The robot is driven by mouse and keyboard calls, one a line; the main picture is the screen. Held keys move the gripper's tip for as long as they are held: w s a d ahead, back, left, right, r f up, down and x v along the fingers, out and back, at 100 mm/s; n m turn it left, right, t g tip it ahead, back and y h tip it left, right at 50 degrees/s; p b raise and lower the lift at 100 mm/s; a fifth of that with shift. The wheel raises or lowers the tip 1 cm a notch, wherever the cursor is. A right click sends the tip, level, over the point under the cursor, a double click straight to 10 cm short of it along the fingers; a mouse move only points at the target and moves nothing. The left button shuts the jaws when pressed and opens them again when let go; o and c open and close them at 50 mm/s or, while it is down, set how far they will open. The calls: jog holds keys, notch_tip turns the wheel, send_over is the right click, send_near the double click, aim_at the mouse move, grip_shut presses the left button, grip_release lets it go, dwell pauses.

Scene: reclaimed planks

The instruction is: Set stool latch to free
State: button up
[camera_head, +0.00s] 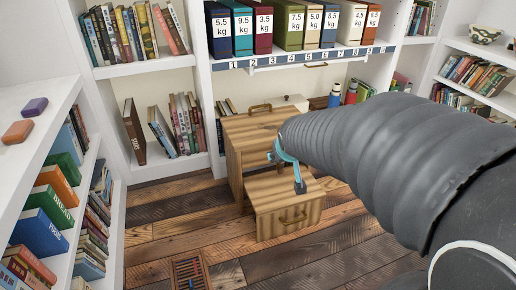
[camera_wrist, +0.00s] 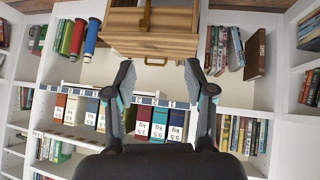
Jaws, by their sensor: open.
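The wooden step stool (camera_head: 262,150) stands on the plank floor, with a taller back part and a lower front step (camera_head: 290,208). A carry handle (camera_head: 260,107) is on its top and another handle (camera_head: 293,216) on the front step. My gripper (camera_head: 287,170) is over the front step, before the taller part, and hides some of it. In the wrist view the stool (camera_wrist: 172,42) is at the top, beyond my open, empty fingers (camera_wrist: 160,76). A small dark upright part (camera_wrist: 146,14) shows on it; I cannot tell whether this is the latch.
White shelves with books surround the floor. Numbered weight binders (camera_head: 296,24) stand on the back shelf. Red and blue bottles (camera_head: 335,94) stand behind the stool. A floor vent (camera_head: 188,270) lies at the front left. Bare floor (camera_head: 160,220) is free left of the stool.

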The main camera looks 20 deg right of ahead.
jog(key=w+d+f+t+b, duration=0.1)
jog(key=w+d+f, duration=0.4)
jog(key=w+f, duration=0.25)
jog(key=n+t+y+b, duration=0.1)
jog(key=t+y+b, duration=0.1)
jog(key=t+y, duration=0.15)
send_over(281, 172)
jog(key=s, duration=1.3)
notch_tip(281, 172, down, 23)
jog(key=shift+t+h, duration=0.35)
jog(key=shift+h, duration=0.1)
jog(key=x, duration=0.9)
jog(key=b+x, duration=0.1)
jog(key=x, duration=0.4)
jog(key=shift+s+d+f, duration=0.15)
jog(key=shift+d+f, duration=0.1)
jog(key=shift+d, duration=0.05)
grip_shut()
